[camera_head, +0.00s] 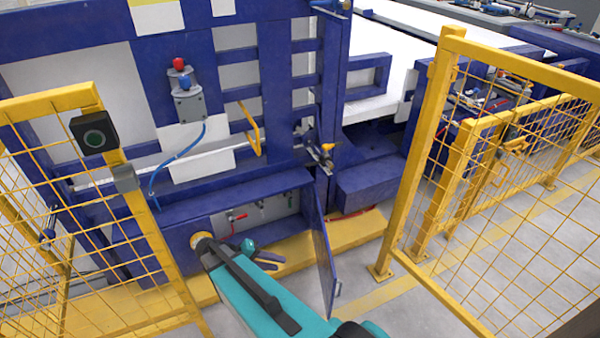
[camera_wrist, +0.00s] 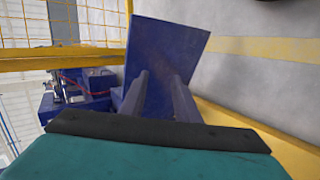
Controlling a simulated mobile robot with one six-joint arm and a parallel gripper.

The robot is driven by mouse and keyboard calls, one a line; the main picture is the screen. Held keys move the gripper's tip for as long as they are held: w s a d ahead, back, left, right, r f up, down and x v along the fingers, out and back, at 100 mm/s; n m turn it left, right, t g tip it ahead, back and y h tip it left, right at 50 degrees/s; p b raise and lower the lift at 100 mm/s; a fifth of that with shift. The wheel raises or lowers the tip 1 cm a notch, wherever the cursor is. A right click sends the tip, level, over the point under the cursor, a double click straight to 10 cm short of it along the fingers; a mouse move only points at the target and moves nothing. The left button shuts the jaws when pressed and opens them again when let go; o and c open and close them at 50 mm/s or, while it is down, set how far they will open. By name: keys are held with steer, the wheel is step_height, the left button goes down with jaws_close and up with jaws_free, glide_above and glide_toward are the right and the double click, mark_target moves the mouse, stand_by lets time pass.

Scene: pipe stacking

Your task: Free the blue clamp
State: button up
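I cannot single out a blue clamp with certainty. Small metal clamp-like fittings with yellow tips (camera_head: 324,151) sit on the blue frame's right post. Small fittings, one with a red handle (camera_head: 237,217), show inside the open low compartment (camera_head: 262,212). My gripper (camera_head: 275,261) is in front of and below that compartment, left of its open blue door (camera_head: 322,255). In the wrist view, its two dark fingers (camera_wrist: 162,92) are apart with nothing seen between them, and a blue panel stands behind them.
A grey device with red and blue knobs (camera_head: 187,100) hangs above, with a blue hose below it. Yellow mesh fences stand at left (camera_head: 70,107) and right (camera_head: 425,150). A yellow ledge (camera_head: 357,235) runs along the machine's foot. Grey floor lies clear right of the door.

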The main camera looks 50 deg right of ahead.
steer(key=s+a+f+n+y, duration=0.2)
steer(key=s+a+f, duration=0.3)
steer(key=a, duration=0.3)
steer(key=s+a+f+n+y, duration=0.2)
steer(key=s+a+f+y, duration=0.2)
steer(key=s+a+f, duration=0.2)
steer(key=s+a+f+n+y, duration=0.2)
steer(key=s+a+f, duration=0.3)
steer(key=a, duration=0.5)
steer(key=shift+s+f+y, duration=0.15)
steer(key=shift+s+y, duration=0.35)
steer(key=shift+s, duration=0.35)
